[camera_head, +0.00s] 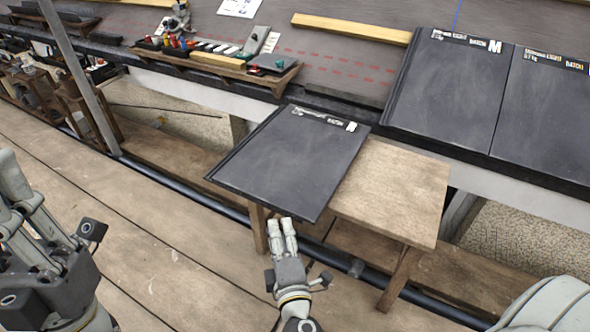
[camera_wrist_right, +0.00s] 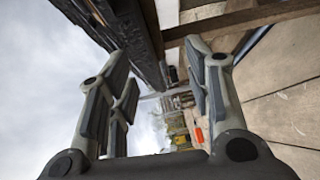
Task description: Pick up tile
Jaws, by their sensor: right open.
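A dark grey slate tile (camera_head: 295,155) with a white-lettered label strip lies on a small wooden table (camera_head: 395,190) and overhangs its left and front sides. My right gripper (camera_head: 283,226) is at the tile's front edge, pointing toward it. In the right wrist view the gripper (camera_wrist_right: 160,85) is open, with its two fingers well apart and nothing clearly held. The tile (camera_wrist_right: 148,35) shows there nearly edge-on, beyond the fingers; I cannot tell if they touch it. My left gripper (camera_head: 25,215) is at the left edge, partly cut off, away from the tile.
Two similar tiles (camera_head: 450,90) lie on the roof (camera_head: 330,60) at the right. A wooden batten (camera_head: 350,28) lies behind. A tool rack (camera_head: 215,62) stands at the roof edge. A slanted metal pole (camera_head: 80,75) stands at left. Plank flooring (camera_head: 150,240) is clear in front.

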